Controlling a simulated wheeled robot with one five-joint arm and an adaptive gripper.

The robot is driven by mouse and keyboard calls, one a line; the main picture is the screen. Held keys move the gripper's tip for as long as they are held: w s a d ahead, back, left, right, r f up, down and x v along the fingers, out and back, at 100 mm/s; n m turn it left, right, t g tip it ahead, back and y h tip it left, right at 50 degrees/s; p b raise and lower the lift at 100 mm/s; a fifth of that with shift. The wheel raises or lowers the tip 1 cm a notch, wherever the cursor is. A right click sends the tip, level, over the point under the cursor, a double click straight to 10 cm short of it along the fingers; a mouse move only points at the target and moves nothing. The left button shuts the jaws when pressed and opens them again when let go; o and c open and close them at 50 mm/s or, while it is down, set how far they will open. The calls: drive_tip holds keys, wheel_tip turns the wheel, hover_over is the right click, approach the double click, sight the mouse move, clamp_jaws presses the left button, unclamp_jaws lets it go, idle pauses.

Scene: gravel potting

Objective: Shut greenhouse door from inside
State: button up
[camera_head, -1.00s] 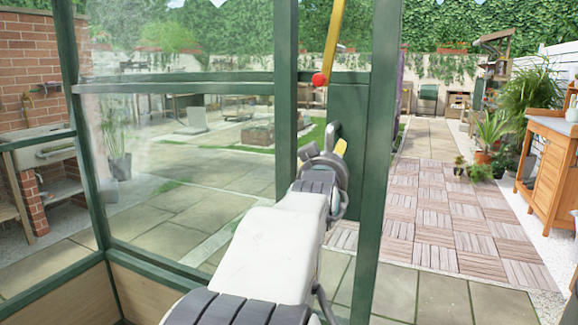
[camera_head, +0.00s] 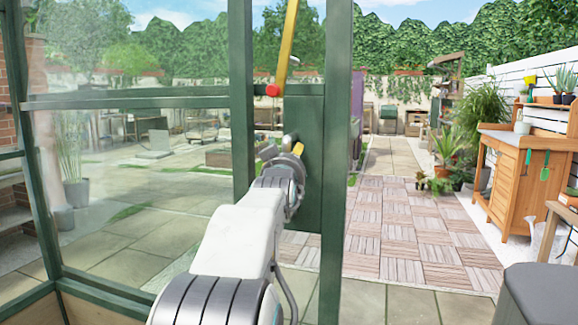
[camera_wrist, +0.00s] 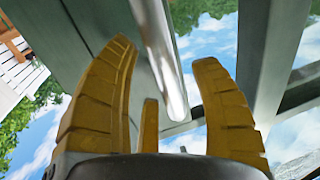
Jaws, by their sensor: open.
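The greenhouse door shows in the head view as a dark green framed panel (camera_head: 305,190) between two upright green posts. A silver bar handle (camera_wrist: 172,75) is on it. My gripper (camera_head: 296,150) is at the handle's height in front of the panel. In the wrist view, my gripper's yellow fingers (camera_wrist: 164,57) are spread apart, with the handle bar running between them. I cannot tell whether either finger touches the bar. In the head view the handle is mostly hidden by my gripper.
A yellow bar (camera_head: 289,45) with a red knob hangs above my gripper. Glass panes in green framing stand at left. To the right, wooden deck tiles (camera_head: 400,235) lie clear outside. An orange wooden potting bench (camera_head: 520,185) and a dark grey box (camera_head: 540,292) are at right.

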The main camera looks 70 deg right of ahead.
drive_tip(key=shift+d, duration=0.25)
drive_tip(key=shift+c, duration=0.2)
clamp_jaws()
idle(0.4)
